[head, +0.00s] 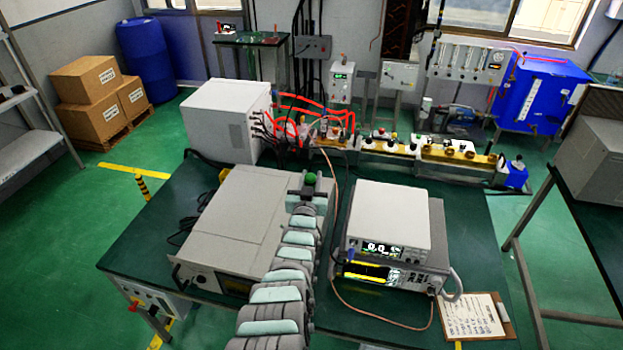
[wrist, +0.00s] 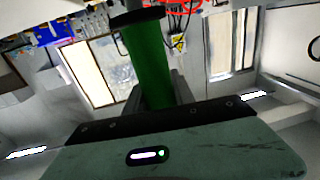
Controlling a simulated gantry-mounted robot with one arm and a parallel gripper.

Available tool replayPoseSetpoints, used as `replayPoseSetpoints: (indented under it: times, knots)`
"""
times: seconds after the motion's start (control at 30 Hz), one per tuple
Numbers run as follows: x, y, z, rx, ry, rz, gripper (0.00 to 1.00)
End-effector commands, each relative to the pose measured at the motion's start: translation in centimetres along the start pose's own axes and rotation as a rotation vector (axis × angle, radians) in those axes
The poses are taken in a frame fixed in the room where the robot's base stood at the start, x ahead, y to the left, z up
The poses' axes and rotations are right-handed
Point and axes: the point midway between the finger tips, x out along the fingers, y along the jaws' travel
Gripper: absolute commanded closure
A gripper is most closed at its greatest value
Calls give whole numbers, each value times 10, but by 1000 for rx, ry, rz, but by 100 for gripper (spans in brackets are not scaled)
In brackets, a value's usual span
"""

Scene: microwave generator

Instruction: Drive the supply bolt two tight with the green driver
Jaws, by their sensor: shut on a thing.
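The green driver shows as a thick green handle (wrist: 146,65) with a dark collar in the wrist view. My gripper (wrist: 155,92) is shut on this handle. My gripper's fingers are hard to make out there, and the driver's tip is hidden. I cannot pick out supply bolt two in either view.
A wide grey unit (head: 228,232) lies left of my arm, and stacked instruments (head: 387,235) stand to its right. Behind are a white cabinet (head: 223,115), red cables (head: 318,108) and a yellow-and-white waveguide row (head: 388,146). A clipboard (head: 473,317) lies at the front right table edge.

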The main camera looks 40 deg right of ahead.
Motion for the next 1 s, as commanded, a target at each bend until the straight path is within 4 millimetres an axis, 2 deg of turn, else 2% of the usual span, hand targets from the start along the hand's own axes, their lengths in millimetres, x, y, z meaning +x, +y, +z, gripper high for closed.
replayPoseSetpoints:
  times: [0.27, 1.0]
  knots:
    - [0, 0, 3, 0, 3, 0, 100]
    - [0, 0, 39, 1, 2, 0, 100]
